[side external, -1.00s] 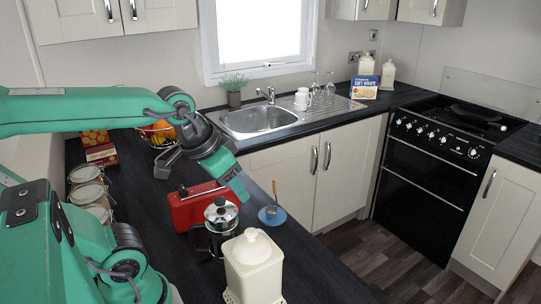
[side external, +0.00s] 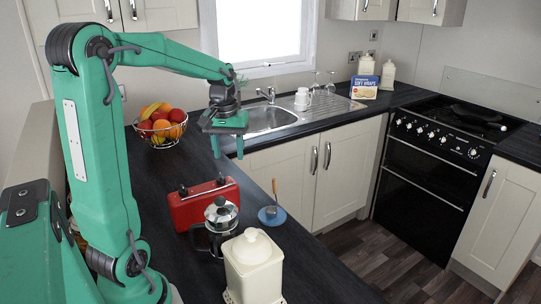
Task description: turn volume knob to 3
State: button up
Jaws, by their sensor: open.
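A red radio-like box (side external: 206,205) stands on the dark worktop, with small dark knob-like parts on its top, one at the left end (side external: 183,190) and one at the right end (side external: 221,179). I cannot tell which is the volume knob, and no scale or setting is readable. My gripper (side external: 228,150) is in the air above and behind the red box, apart from it, pointing down. Its fingers are spread and hold nothing. The lower front of the box is partly hidden by the French press.
A glass French press (side external: 221,215) stands right in front of the box, and a cream lidded jar (side external: 253,265) is nearer. A blue dish (side external: 271,216) with a wooden-handled tool is to the right. A wire fruit bowl (side external: 162,128) stands behind left. The sink (side external: 268,118) lies behind.

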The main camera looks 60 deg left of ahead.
jog(key=n, duration=0.2)
send_over(221, 176)
jog(key=shift+w+f+g+h, duration=0.15)
jog(key=shift+f+g, duration=0.05)
jog(key=shift+f, duration=0.4)
jog(key=shift+w+f+g+h, duration=0.15)
jog(key=shift+f+g, duration=0.05)
jog(key=shift+f, duration=0.4)
jog(key=shift+f, duration=0.15)
jog(key=shift+s+a+f, duration=0.1)
jog(key=shift+s+f, duration=0.05)
jog(key=shift+f, duration=1.75)
jog(key=shift+s+a+f, duration=0.1)
jog(key=shift+f, duration=1.75)
jog(key=c, duration=1)
